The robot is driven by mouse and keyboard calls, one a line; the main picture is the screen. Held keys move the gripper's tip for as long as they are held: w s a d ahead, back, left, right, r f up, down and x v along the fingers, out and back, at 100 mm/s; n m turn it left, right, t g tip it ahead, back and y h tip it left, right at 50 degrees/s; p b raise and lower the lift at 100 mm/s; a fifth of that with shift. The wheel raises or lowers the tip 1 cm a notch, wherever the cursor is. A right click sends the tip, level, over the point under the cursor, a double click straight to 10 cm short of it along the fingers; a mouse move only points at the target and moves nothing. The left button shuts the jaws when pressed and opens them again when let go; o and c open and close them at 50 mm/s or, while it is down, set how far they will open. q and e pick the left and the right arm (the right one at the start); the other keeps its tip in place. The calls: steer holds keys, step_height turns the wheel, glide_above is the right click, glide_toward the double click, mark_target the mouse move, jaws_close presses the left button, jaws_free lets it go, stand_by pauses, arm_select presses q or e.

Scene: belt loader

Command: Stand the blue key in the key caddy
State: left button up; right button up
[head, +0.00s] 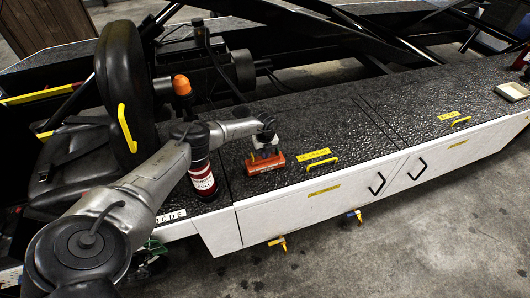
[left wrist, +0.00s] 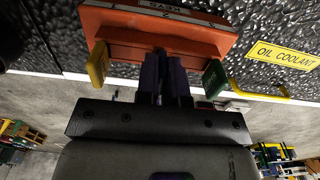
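The key caddy (head: 266,164) is an orange-red block on the black textured deck; it fills the top of the left wrist view (left wrist: 150,38). A yellow key (left wrist: 98,64) stands at its left end and a green key (left wrist: 215,78) at its right end in that view. My left gripper (head: 266,146) is right over the caddy. Its fingers (left wrist: 165,75) are close together around a dark blue-purple piece, which looks like the blue key (left wrist: 163,67), at the caddy's middle. The fingers hide most of it, and I cannot tell how deep it sits. My right gripper is not in view.
A red can with a white label (head: 202,178) stands left of the caddy, close to my left forearm. A yellow handle (head: 322,163) lies right of the caddy. A black seat (head: 120,85) and an orange beacon (head: 181,86) are at the left. The deck farther right is mostly clear.

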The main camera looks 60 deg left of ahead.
arm_select(q)
steer(key=o, duration=0.5)
steer(key=shift+o, duration=0.2)
steer(key=shift+r, duration=0.15)
step_height(320, 180, up, 14)
steer(key=p, duration=0.2)
steer(key=shift+f, duration=0.2)
stand_by(0.4)
